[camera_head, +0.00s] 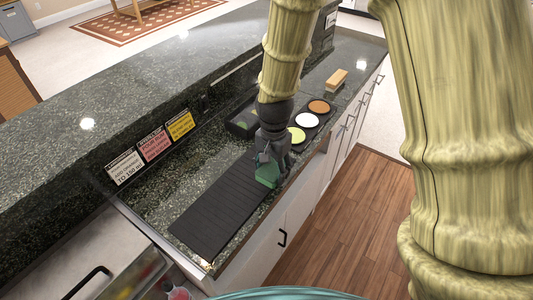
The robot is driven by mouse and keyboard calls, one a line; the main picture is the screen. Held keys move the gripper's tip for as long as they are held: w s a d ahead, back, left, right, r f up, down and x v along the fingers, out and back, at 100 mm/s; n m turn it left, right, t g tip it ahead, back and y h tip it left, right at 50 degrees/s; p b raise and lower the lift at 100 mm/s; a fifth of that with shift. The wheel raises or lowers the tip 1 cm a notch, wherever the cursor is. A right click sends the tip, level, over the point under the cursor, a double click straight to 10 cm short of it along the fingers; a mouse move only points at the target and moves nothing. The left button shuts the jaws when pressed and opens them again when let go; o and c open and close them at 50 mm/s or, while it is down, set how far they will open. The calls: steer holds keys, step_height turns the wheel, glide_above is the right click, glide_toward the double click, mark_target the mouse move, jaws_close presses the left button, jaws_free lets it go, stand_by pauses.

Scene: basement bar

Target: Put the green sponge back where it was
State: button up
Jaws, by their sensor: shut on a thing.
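In the head view, my gripper (272,158) reaches down over the counter and is shut on the green sponge (267,175). The sponge is held at the near right edge of a black ribbed mat (222,205). I cannot tell whether the sponge touches the mat or hangs just above it. My gripper hides part of the sponge.
A wooden block (336,83) lies farther back. Signs (154,144) line the raised ledge. The counter's front edge is close.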

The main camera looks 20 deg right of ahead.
steer(key=w, duration=0.3)
steer(key=w+p, duration=0.1)
steer(key=w, duration=0.2)
steer(key=w+d+p, duration=0.1)
steer(key=w, duration=0.2)
steer(key=shift+f, duration=0.4)
steer(key=shift+f+p, duration=1.1)
steer(key=shift+f, duration=0.65)
steer(key=shift+f, duration=0.15)
steer(key=o, duration=1.1)
steer(key=shift+o, duration=0.2)
step_height(320, 180, up, 12)
steer(key=b, duration=0.3)
steer(key=shift+b, duration=0.4)
